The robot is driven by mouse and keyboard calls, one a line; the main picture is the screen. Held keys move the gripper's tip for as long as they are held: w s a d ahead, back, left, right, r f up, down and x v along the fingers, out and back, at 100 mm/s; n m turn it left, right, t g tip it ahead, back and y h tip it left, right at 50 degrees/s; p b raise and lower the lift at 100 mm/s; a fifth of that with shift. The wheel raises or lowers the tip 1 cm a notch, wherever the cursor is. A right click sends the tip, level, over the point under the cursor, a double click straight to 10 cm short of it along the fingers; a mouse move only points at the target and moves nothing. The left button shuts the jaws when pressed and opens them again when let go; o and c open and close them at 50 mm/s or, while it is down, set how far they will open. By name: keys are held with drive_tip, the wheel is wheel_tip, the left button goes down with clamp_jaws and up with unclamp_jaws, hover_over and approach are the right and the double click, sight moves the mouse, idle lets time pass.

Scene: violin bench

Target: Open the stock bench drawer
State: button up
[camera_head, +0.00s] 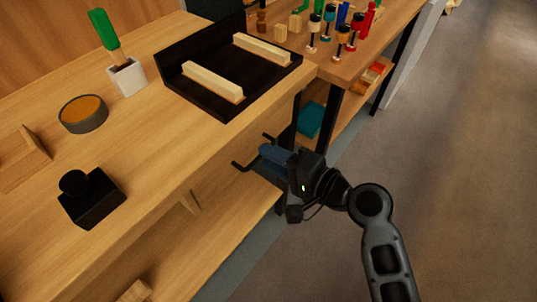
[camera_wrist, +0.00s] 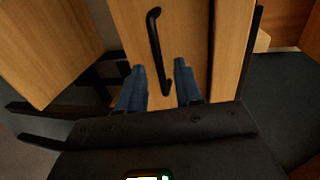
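The stock bench (camera_head: 160,190) has a pale wooden top, with the drawer under its right end. In the wrist view, the wooden drawer front (camera_wrist: 185,30) carries a black bar handle (camera_wrist: 154,36). The bent ends of the handle also show in the head view (camera_head: 240,166). My gripper (camera_head: 266,153) is at the bench's front edge by the handle. Its blue fingers are apart in the wrist view (camera_wrist: 159,68), with the handle's lower part between them. I cannot tell whether either finger touches it.
On the bench stand a black tray (camera_head: 222,108) with two pale bars, a white cup (camera_head: 127,78) with a green-handled brush, a round tin (camera_head: 83,113) and a black block (camera_head: 92,197). A second table (camera_head: 335,70) adjoins at the right. Floor (camera_head: 460,150) on the right is clear.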

drive_tip(key=shift+x, duration=0.85)
drive_tip(key=shift+c, duration=0.4)
clamp_jaws()
idle(0.4)
